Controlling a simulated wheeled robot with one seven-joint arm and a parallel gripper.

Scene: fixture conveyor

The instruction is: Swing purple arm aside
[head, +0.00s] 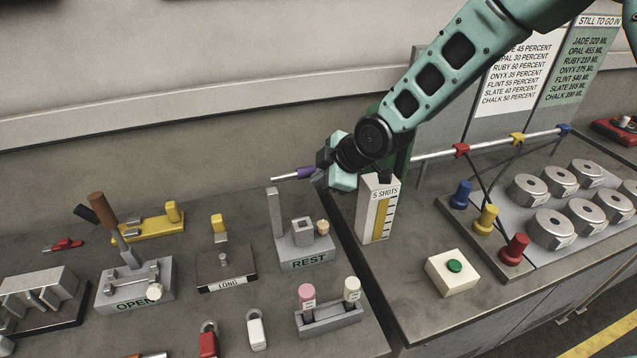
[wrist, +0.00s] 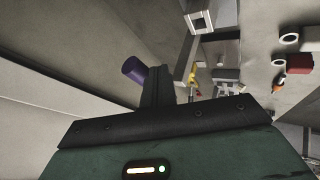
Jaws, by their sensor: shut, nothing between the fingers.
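The purple arm's part in sight is a short purple sleeve (head: 305,173) on a thin silver rod that ends at the left, above the bench. In the wrist view the purple end (wrist: 134,68) shows just left of my dark fingers. My gripper (head: 325,165) is shut with nothing between its fingers, right beside the purple sleeve in the head view. My closed fingers (wrist: 158,82) point up in the wrist view. I cannot tell whether they touch the purple piece. The arm's far end is hidden behind my gripper and wrist.
A silver rail (head: 490,143) with red, yellow and blue collars runs to the right. A "5 SHOTS" gauge box (head: 376,210) stands below my wrist. The REST block (head: 306,245) with a tall grey post is below left. The wall (head: 180,120) behind is bare.

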